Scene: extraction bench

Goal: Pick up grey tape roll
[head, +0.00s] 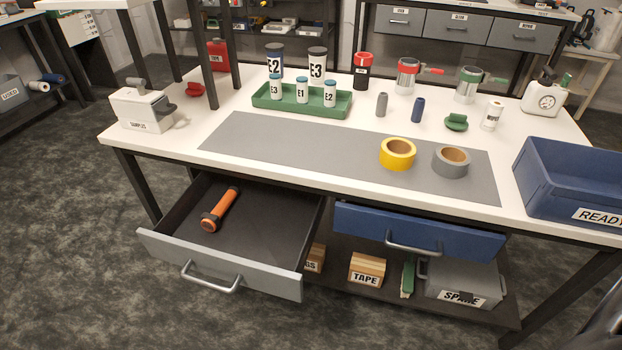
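The grey tape roll (450,162) lies flat on the grey mat (290,145) near the mat's right end, its brown core facing up. A yellow tape roll (397,154) lies just to its left, with a small gap between them. Neither of my grippers shows in the head view. Nothing covers the grey tape roll.
A blue READY bin (570,180) stands right of the mat. A green tray (300,101) with labelled bottles is behind it. An open drawer (222,286) with an orange-handled tool (220,209) juts out below; a blue drawer (420,230) is beside it. The mat's left part is clear.

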